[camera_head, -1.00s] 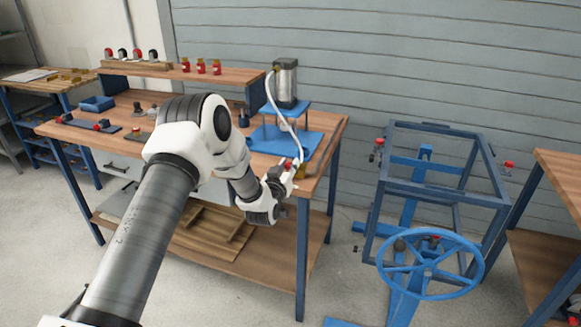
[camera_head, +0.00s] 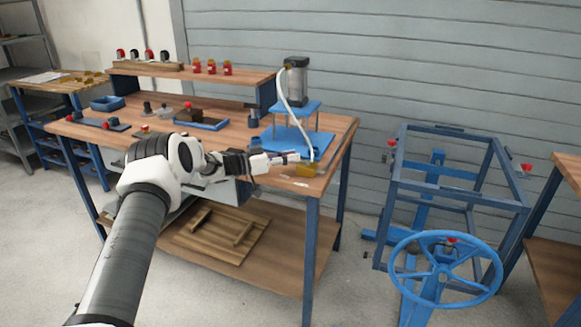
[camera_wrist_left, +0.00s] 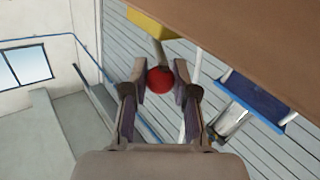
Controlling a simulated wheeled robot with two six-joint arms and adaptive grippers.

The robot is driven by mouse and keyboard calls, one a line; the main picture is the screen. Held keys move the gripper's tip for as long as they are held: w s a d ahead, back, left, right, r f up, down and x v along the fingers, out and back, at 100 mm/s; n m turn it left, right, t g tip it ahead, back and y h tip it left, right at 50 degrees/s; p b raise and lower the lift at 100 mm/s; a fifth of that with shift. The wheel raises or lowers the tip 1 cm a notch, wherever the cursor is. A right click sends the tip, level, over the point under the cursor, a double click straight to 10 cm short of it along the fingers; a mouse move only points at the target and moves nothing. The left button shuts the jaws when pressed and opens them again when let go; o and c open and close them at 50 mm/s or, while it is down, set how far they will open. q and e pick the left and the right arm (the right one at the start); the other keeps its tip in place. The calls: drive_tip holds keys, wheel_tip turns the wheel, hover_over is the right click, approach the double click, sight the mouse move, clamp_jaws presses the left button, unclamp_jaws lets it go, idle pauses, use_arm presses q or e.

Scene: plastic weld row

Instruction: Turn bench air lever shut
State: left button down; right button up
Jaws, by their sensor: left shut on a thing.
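The bench air lever shows in the left wrist view as a red ball knob (camera_wrist_left: 160,79) on a short metal stem from a yellow block (camera_wrist_left: 152,24). In the head view the yellow block (camera_head: 306,170) sits at the bench's front right corner. My left gripper (camera_head: 292,157) reaches it from the left, over the front edge. In the left wrist view its two fingers (camera_wrist_left: 160,75) lie on either side of the red knob, shut on it. The knob is hidden by the gripper in the head view. My right gripper is not in view.
A press (camera_head: 297,84) with a white hose stands on a blue base (camera_head: 284,138) just behind the gripper. The wooden bench (camera_head: 236,138) holds a blue tray and small parts. A blue frame (camera_head: 452,193) with a handwheel (camera_head: 446,269) stands on the right.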

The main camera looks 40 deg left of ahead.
use_arm(q)
drive_tip(key=shift+w+a+f+m+g+h+b, duration=0.1)
drive_tip(key=shift+w+m+g+h+b, duration=0.05)
drive_tip(key=shift+m+g+h+b, duration=0.25)
drive_tip(key=shift+w+a+f+m+g+h+b, duration=0.1)
drive_tip(key=shift+m+g+h+b, duration=0.15)
drive_tip(key=shift+b, duration=0.25)
drive_tip(key=shift+w+a+r+m+g+h+b, duration=0.15)
drive_tip(key=shift+m+g+h+b, duration=0.1)
drive_tip(key=shift+h+b, duration=0.2)
drive_tip(key=shift+r, duration=0.1)
drive_tip(key=c, duration=0.9)
unclamp_jaws()
drive_tip(key=v, duration=1.2)
